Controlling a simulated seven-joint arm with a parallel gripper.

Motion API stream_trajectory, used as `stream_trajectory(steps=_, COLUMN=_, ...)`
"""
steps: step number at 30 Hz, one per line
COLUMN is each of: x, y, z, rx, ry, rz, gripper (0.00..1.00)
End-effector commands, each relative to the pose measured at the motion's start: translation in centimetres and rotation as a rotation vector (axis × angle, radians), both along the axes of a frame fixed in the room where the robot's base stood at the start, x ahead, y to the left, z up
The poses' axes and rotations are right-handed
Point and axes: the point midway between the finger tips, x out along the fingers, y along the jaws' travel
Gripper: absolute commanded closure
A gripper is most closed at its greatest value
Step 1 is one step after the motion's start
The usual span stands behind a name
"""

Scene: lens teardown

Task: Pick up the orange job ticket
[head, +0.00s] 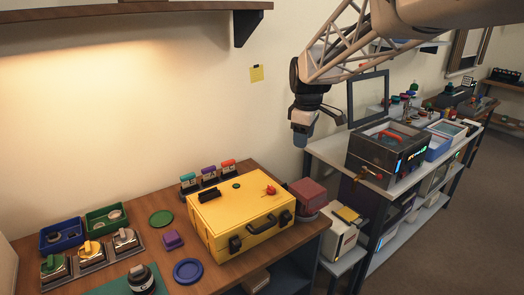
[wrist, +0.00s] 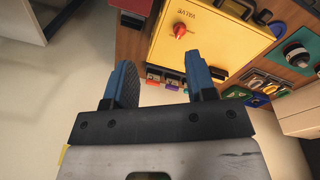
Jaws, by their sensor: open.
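The orange-topped item (head: 228,166), which looks like the orange job ticket in a small dark holder, stands at the right end of a row of three behind the yellow case. Purple (head: 208,172) and teal (head: 188,178) ones stand to its left. In the wrist view the orange one (wrist: 152,83) shows small between my fingers, beyond them. My gripper (head: 302,139) hangs in the air, right of the row and well above the bench. Its two blue fingers are apart and empty in the wrist view (wrist: 160,65).
The yellow case (head: 245,222), with a red valve knob (head: 269,190) on top, fills the bench's right part. A dark red box (head: 307,193) sits right of it. A wall shelf (head: 130,17) overhangs at upper left. Trays and a dark machine (head: 385,155) stand elsewhere.

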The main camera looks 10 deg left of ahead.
Motion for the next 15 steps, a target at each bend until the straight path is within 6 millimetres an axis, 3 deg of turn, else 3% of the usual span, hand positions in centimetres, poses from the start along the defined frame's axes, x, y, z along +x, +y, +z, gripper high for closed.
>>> stream_trajectory(steps=15, x=9.9, y=10.4, z=-4.7, rx=-0.036, ry=0.032, rz=0.392, gripper=0.49)
